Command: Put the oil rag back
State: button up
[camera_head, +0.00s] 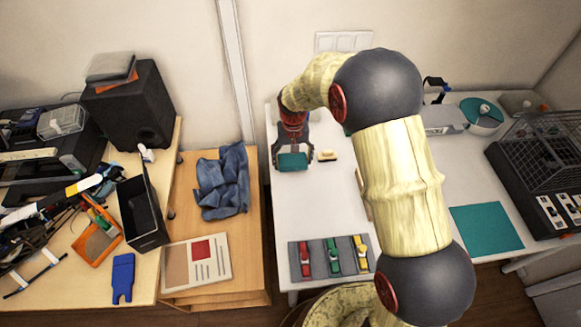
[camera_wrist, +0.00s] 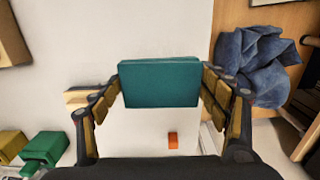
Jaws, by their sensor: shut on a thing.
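My gripper (camera_head: 292,158) is over the left end of the white table, shut on a flat teal block (camera_head: 292,162). In the wrist view the teal block (camera_wrist: 160,84) sits between both fingers, and its lower edge is clear of the white surface. A crumpled blue cloth (camera_head: 222,183), the only rag-like thing I see, lies on the wooden surface left of the white table. It also shows at the upper right of the wrist view (camera_wrist: 256,66), apart from my gripper. Whether the teal block is itself a folded rag I cannot tell.
A grey tray (camera_head: 318,260) holds red, green and yellow pieces at the front. A teal mat (camera_head: 486,228) and a wire cage (camera_head: 545,155) are at right. A black open box (camera_head: 142,213) stands left of the cloth.

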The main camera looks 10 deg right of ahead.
aim_at(291, 165)
jog(key=shift+w+a+f, duration=0.2)
jog(key=shift+w+f, duration=0.1)
jog(key=shift+f, duration=0.1)
jog(key=shift+w+a+f+b, duration=0.1)
jog(key=shift+f+b, duration=0.35)
jog(key=shift+f, duration=0.45)
jog(key=shift+w+a+f+b, duration=0.1)
jog(key=shift+f+b, duration=0.3)
jog(key=shift+f, duration=0.45)
jog(key=shift+d, duration=0.1)
jog(key=shift+f, duration=0.15)
jog(key=o, duration=1.2)
notch_tip(291, 165, up, 12)
jog(key=p, duration=0.3)
jog(key=shift+r+p, duration=0.25)
jog(key=shift+p, duration=0.05)
